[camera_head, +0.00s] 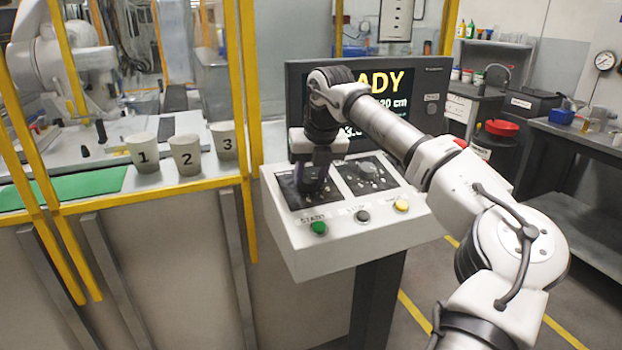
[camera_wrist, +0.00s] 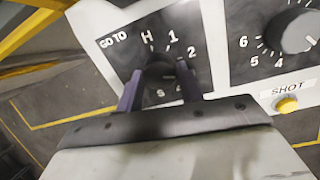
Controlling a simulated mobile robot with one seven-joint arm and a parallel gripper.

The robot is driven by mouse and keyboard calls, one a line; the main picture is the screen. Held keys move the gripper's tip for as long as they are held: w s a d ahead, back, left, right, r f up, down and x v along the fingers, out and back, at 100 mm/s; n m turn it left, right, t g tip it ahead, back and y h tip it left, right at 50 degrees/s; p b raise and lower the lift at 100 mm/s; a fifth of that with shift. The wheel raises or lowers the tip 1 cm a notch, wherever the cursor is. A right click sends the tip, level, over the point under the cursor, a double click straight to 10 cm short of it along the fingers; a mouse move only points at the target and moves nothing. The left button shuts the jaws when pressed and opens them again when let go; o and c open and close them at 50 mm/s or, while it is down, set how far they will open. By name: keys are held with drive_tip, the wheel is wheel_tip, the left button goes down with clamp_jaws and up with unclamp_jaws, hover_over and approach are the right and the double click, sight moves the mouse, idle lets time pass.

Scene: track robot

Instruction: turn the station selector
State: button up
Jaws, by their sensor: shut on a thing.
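The station selector (camera_wrist: 158,68) is a dark knob on a black plate marked "GO TO" with H, 1, 2 and further marks around it. My gripper (camera_wrist: 160,86) comes down over this plate, with one purple finger on each side of the knob, and is shut on it. The knob's pointer direction is hard to tell, as my fingers and palm hide its lower part. In the head view my gripper (camera_head: 314,188) stands over the left plate of the white console (camera_head: 345,235) and hides the knob there.
A second knob (camera_head: 367,168) sits on the right plate. The console's front has a green START button (camera_head: 318,228), a dark button (camera_head: 362,216) and a yellow button (camera_head: 401,206). A screen (camera_head: 436,95) stands behind. Cups numbered 1 (camera_head: 143,153), 2 (camera_head: 186,156) and 3 (camera_head: 224,141) stand left beyond yellow posts.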

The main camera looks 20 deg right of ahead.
drive_tip(key=shift+m+b, duration=0.3)
drive_tip(key=shift+m, duration=0.6)
drive_tip(key=o, duration=1)
drive_tip(key=shift+s+r, duration=0.1)
drive_tip(key=a+v, duration=0.1)
drive_tip(key=v, duration=1.2)
drive_tip(key=shift+d+r+b, duration=0.3)
drive_tip(key=shift+d+b, duration=0.05)
drive_tip(key=shift+b, duration=0.05)
